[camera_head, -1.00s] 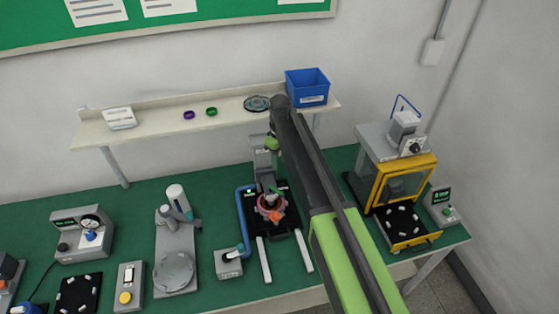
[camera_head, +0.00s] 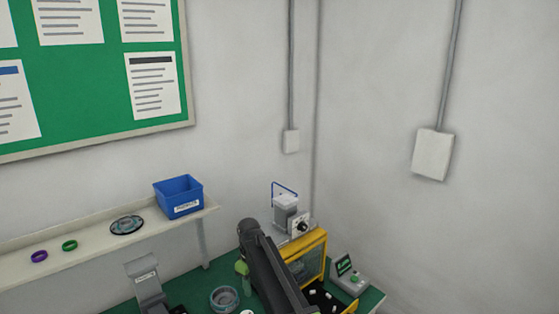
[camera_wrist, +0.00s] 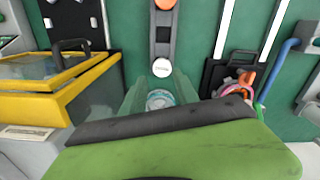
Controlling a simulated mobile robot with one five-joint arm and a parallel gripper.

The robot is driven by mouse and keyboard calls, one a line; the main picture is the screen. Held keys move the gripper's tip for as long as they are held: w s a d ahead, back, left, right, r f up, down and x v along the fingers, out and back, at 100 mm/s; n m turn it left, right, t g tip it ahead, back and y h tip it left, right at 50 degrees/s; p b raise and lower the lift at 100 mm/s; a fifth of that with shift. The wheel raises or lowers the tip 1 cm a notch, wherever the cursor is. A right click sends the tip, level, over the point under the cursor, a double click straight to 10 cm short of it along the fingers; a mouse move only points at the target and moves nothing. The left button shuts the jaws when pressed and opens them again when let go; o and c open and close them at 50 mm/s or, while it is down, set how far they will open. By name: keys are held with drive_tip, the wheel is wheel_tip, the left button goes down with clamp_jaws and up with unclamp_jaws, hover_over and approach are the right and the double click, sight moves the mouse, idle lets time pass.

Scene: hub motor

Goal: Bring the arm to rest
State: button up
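My arm (camera_head: 268,270) reaches in from the bottom middle of the head view, over the bench beside the yellow-framed machine. My gripper (camera_wrist: 160,97) shows in the wrist view with its two pale green fingers spread apart. A round grey-teal part (camera_wrist: 160,99) shows in the gap between them, partly hidden by the gripper body; it appears to lie on the bench below, apart from the fingers. A similar round part (camera_head: 224,298) is on the bench left of my arm in the head view. I see nothing held.
The yellow-framed machine (camera_head: 316,242) stands close to the right of my arm. A shelf (camera_head: 75,260) with a blue bin (camera_head: 179,197) is at the left. A grey rail (camera_wrist: 162,45) with a white disc (camera_wrist: 162,68) lies ahead. The orange-red motor part (camera_wrist: 238,87) sits right.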

drive_tip(key=s+d+f+m+b, duration=0.2)
drive_tip(key=d+f, duration=0.2)
drive_tip(key=d, duration=0.4)
drive_tip(key=s+d+f+m+b, duration=0.1)
drive_tip(key=s+d+f+b, duration=0.2)
drive_tip(key=d, duration=0.4)
drive_tip(key=s+d+f+m+b, duration=0.3)
drive_tip(key=s+d+m, duration=0.5)
drive_tip(key=s+d, duration=0.4)
drive_tip(key=shift+s+d+f, duration=0.25)
drive_tip(key=shift+s+f, duration=0.1)
drive_tip(key=shift+s, duration=0.45)
drive_tip(key=shift+s, duration=0.15)
